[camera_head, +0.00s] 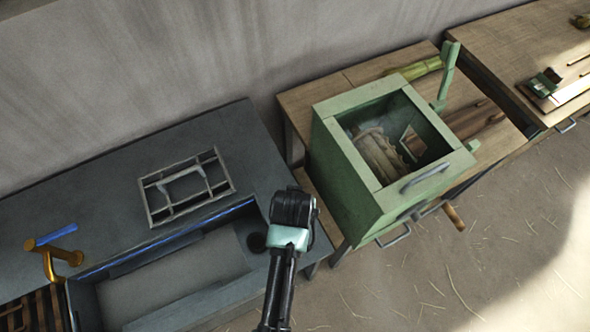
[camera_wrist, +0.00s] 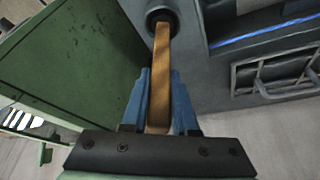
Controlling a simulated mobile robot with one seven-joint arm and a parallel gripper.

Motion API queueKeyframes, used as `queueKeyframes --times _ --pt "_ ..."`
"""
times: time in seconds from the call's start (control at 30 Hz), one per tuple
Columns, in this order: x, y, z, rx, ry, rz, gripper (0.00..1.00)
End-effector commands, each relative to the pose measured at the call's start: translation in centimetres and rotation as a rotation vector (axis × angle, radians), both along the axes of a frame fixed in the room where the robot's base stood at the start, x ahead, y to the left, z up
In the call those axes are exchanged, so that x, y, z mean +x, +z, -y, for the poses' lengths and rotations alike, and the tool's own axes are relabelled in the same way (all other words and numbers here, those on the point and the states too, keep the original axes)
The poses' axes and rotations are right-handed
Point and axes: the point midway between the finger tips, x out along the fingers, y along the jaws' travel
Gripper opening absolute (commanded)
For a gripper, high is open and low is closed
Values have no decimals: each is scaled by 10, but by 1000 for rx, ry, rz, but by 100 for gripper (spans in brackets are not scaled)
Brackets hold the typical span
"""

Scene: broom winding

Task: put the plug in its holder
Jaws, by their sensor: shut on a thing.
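In the wrist view my gripper (camera_wrist: 161,80) has blue fingers, one on each side of a long brown bar, which I take to be the plug (camera_wrist: 162,62). The fingers are shut on it. The bar's far end reaches a dark round socket (camera_wrist: 153,22), likely the holder, on the side of the grey bench. I cannot tell how far the bar goes in. My arm hides the fingers and the bar there.
A green open box (camera_head: 348,171) with material inside stands close on the right. The grey bench (camera_head: 100,190) carries a metal frame (camera_head: 160,216), a blue strip and a yellow bracket (camera_head: 62,257). The floor at lower right is open.

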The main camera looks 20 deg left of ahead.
Motion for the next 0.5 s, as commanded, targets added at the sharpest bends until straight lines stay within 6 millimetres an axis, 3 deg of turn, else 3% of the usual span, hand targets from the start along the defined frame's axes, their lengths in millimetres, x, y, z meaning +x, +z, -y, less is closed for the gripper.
queueKeyframes --times 0.27,0.3,0.37,0.5 --pt "0 -6 0 1 0 2 0" --pt "1 -5 0 1 0 2 31" --pt "1 -5 0 1 0 2 40" --pt "0 -5 0 0 0 1 40"
